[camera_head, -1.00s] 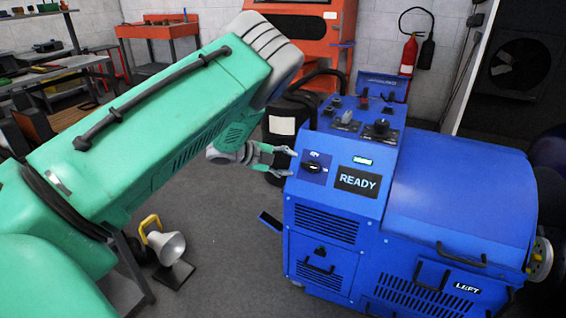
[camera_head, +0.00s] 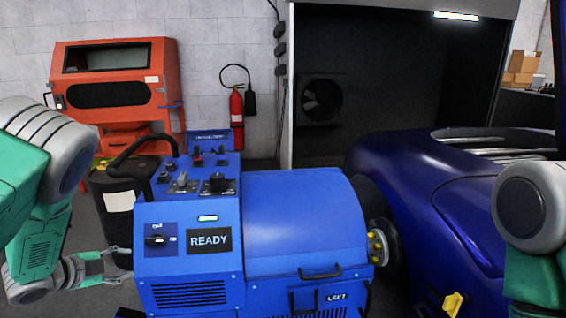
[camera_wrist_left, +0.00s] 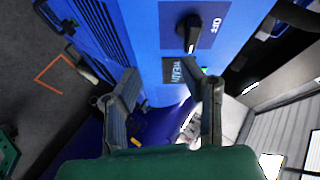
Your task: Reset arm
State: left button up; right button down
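My left gripper (camera_head: 124,263) is at the left of the blue dynamometer (camera_head: 305,215), beside its control panel. In the left wrist view the two fingers of this gripper (camera_wrist_left: 168,85) are spread apart with nothing between them. The black rotary knob (camera_head: 157,240) is on the panel's left part, apart from the fingers; it also shows in the left wrist view (camera_wrist_left: 188,28), near an "OFF" label. The display (camera_head: 209,240) reads READY, below a small lit green indicator (camera_head: 208,218). My right arm shows at the right edge, but its gripper is out of view.
A dark blue car (camera_head: 430,200) stands right of the dynamometer, close to its hub (camera_head: 378,248). A black bin (camera_head: 115,205) is behind my left gripper. An orange cabinet (camera_head: 115,85) and a red fire extinguisher (camera_head: 237,118) are at the back wall.

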pick_arm(q)
jog(key=s+d+f+n+g+y, duration=0.25)
jog(key=s+d+f+n, duration=0.3)
jog(key=s+f, duration=0.3)
jog(key=s+d+f+n+g, duration=0.2)
jog(key=s+d+n, duration=0.1)
jog(key=s, duration=0.6)
jog(key=s+d+f+n+g+y, duration=0.1)
jog(key=s+d+f+n+g, duration=0.1)
jog(key=s, duration=0.8)
jog(key=s+d+f+n+g+p, duration=0.1)
jog(key=s+d+n+g, duration=0.3)
jog(key=s, duration=0.5)
jog(key=shift+s+d+f+n+y, duration=0.35)
jog(key=shift+d+f+n, duration=0.25)
jog(key=shift+d, duration=0.65)
